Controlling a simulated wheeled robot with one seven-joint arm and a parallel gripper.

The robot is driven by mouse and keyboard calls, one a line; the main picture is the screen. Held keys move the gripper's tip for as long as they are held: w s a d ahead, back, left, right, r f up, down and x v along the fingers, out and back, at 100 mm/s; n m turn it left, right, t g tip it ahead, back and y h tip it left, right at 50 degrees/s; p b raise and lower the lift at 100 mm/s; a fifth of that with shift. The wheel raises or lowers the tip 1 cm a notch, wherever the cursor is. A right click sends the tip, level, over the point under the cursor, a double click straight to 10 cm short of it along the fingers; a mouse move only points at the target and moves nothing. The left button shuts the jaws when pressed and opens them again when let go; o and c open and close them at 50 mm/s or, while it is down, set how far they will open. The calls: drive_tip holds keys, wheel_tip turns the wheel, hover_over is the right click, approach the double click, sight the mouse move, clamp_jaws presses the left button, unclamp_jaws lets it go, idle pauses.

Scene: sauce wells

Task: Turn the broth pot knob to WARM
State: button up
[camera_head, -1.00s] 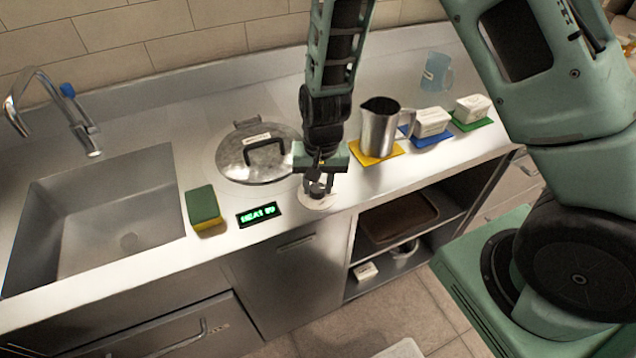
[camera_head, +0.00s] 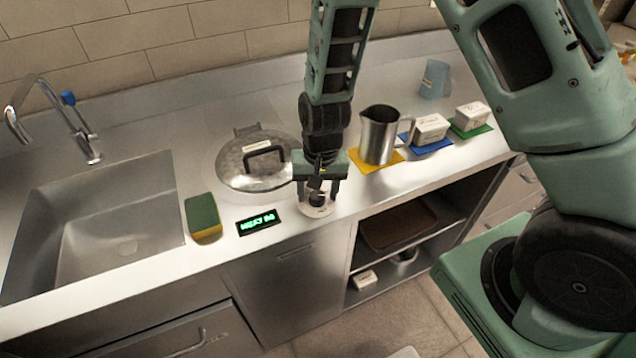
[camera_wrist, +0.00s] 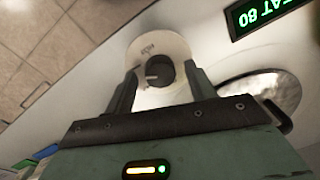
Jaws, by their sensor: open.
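The knob (camera_wrist: 160,73) is a dark round knob on a pale dial plate (camera_wrist: 158,46) at the counter's front edge. A light pointer mark shows on it in the wrist view, and one small label on the plate is too blurred to read surely. My gripper (camera_head: 320,201) is open, just above the knob, with its fingers apart on either side of it; I cannot tell whether they touch it. The broth pot's lid (camera_head: 240,172), with a black handle, sits behind and left of the dial. The green display (camera_head: 258,222) left of the dial reads "HEAT 80".
A green-yellow sponge (camera_head: 203,216) lies by the sink (camera_head: 60,250). Right of the dial, a metal pitcher (camera_head: 379,138) stands on a yellow mat (camera_head: 366,166). White blocks sit on blue (camera_head: 432,147) and green (camera_head: 470,132) mats. A blue cup (camera_head: 434,80) stands behind.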

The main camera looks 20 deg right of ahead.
sight(322, 194)
wheel_tip(322, 194, up, 17)
drive_tip(key=shift+d+r+b, duration=0.2)
drive_tip(key=shift+d+b, duration=0.2)
drive_tip(key=shift+b, duration=0.05)
drive_tip(key=shift+s, duration=0.15)
drive_tip(key=s+a+r+n, duration=0.1)
drive_tip(key=s+a+n, duration=0.2)
drive_tip(key=s, duration=0.7)
drive_tip(key=s+a+r+n, duration=0.1)
drive_tip(key=s+a+n, duration=0.3)
drive_tip(key=s+n, duration=0.4)
drive_tip(key=shift+s+a, duration=0.2)
drive_tip(key=shift+s, duration=0.95)
